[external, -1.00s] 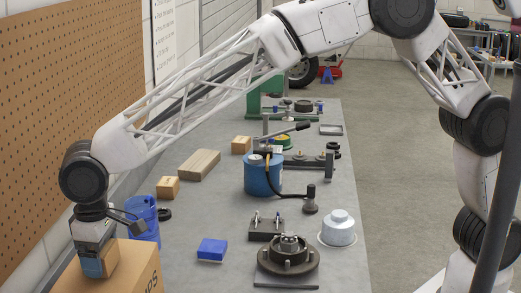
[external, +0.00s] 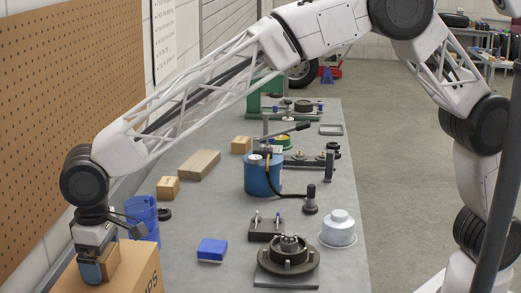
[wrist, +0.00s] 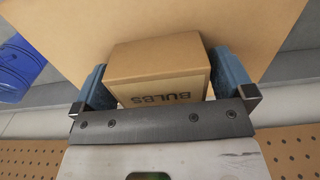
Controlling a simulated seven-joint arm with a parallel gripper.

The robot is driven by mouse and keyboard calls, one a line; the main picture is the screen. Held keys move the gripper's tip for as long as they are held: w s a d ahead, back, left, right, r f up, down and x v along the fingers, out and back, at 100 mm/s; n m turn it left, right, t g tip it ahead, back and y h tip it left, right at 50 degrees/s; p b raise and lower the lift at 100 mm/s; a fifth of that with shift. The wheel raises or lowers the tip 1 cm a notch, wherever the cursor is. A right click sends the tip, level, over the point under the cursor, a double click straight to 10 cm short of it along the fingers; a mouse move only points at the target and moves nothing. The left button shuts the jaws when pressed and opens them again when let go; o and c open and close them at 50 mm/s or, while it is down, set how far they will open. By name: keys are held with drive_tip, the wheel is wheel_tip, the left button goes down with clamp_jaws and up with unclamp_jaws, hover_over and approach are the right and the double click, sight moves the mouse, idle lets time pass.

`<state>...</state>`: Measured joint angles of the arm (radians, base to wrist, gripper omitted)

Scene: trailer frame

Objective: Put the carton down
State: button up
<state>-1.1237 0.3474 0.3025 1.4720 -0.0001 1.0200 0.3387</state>
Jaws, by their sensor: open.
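A small brown carton (wrist: 158,72) marked "BULBS" sits on top of a large cardboard box (external: 138,272). My gripper (wrist: 163,84) is open, with one blue finger on each side of the carton in the wrist view. A narrow gap shows between the carton and at least the right finger. In the external view my gripper (external: 102,264) is low over the box at the lower left, and the carton (external: 115,259) shows partly behind its near finger.
A blue mesh cup (external: 143,218) stands just beyond the large box. The bench (external: 205,225) holds a blue box (external: 212,249), small cartons, a wooden block and metal parts. A pegboard wall (external: 60,100) runs along the left.

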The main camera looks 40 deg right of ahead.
wheel_tip(320, 180, up, 12)
idle(0.7)
drive_tip(key=shift+r, duration=0.1)
idle(0.4)
idle(0.4)
